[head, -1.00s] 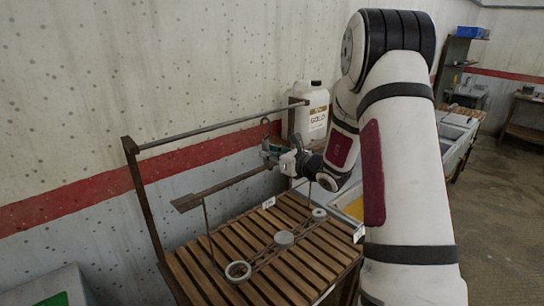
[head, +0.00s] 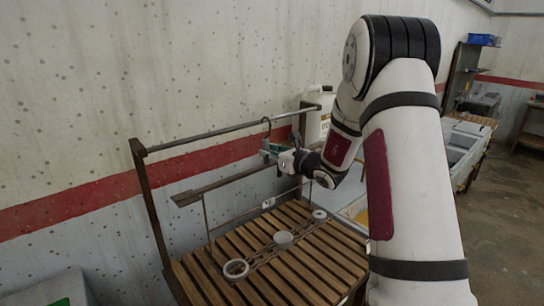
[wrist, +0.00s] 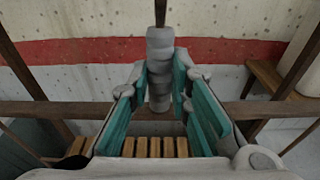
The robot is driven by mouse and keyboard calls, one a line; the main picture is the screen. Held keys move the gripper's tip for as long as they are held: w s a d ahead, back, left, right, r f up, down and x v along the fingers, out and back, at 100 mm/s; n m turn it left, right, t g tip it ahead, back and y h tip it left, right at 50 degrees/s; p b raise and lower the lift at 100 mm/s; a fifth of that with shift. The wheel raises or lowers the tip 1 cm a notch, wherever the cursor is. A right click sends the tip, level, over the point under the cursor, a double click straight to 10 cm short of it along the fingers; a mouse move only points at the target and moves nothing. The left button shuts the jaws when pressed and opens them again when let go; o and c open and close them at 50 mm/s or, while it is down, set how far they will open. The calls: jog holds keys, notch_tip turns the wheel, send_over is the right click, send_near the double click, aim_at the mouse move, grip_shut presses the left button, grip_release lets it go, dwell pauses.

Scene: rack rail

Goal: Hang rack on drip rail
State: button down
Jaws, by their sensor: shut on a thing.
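The rack has a dark hook (head: 266,127) on top, a brown crossbar (head: 225,182), thin rods and a lower bar with several rings (head: 236,268). My gripper (head: 276,150) is shut on its grey ribbed grip, just below the hook. The grip (wrist: 160,70) stands upright between the teal fingers (wrist: 160,95) in the wrist view. The drip rail (head: 215,132) is a thin grey bar on brown posts along the wall. The hook overlaps the rail in the head view; I cannot tell whether it is over it or in front. The rack hangs upright above the slats.
A slatted wooden table (head: 300,250) lies under the rack. A white jug (head: 318,115) stands behind the rail's right end, partly hidden. Basins (head: 460,145) run along the wall to the right. The wall is close behind the rail.

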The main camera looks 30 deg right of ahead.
jog(key=shift+r+b+x, duration=0.2)
jog(key=shift+b+x, duration=0.1)
jog(key=shift+x, duration=0.45)
jog(key=shift+r+b+x, duration=0.2)
jog(key=shift+b+x, duration=0.05)
jog(key=shift+x, duration=0.55)
jog(key=shift+w+a+b, duration=0.15)
jog(key=shift+w+b, duration=0.3)
jog(key=shift+w, duration=0.2)
jog(key=shift+b+x, duration=0.65)
jog(key=shift+x, duration=0.4)
jog(key=shift+w+r, duration=0.15)
jog(key=shift+w, duration=0.05)
jog(key=shift+b+x, duration=0.7)
jog(key=shift+x, duration=0.15)
jog(key=shift+r, duration=0.15)
